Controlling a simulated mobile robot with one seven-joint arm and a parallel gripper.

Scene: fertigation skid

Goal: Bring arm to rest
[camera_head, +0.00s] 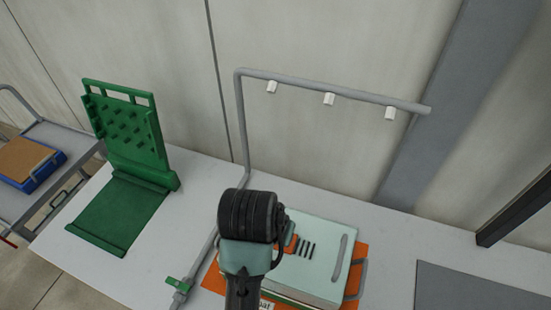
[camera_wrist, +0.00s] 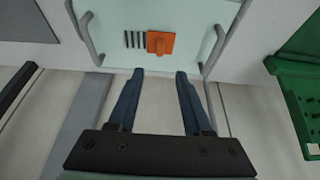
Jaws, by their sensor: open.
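My gripper (camera_wrist: 160,73) shows in the wrist view with its two dark blue fingers apart and nothing between them. Beyond the fingertips is a pale green box (camera_wrist: 165,15) with an orange latch-like piece (camera_wrist: 160,42), dark slots and a grey handle at each side. I cannot tell how far the fingertips are from it. In the head view my arm rises from the bottom centre in front of the pale green box (camera_head: 318,262), hiding its left part. The gripper fingers are hidden in the head view.
The box sits on an orange mat (camera_head: 213,278) on a white bench (camera_head: 130,283). A grey pipe frame (camera_head: 330,84) with white nozzles stands behind. A green pegged stand (camera_head: 126,130) is at left, a green-handled valve (camera_head: 179,284) at front, a dark grey mat (camera_head: 470,290) at right.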

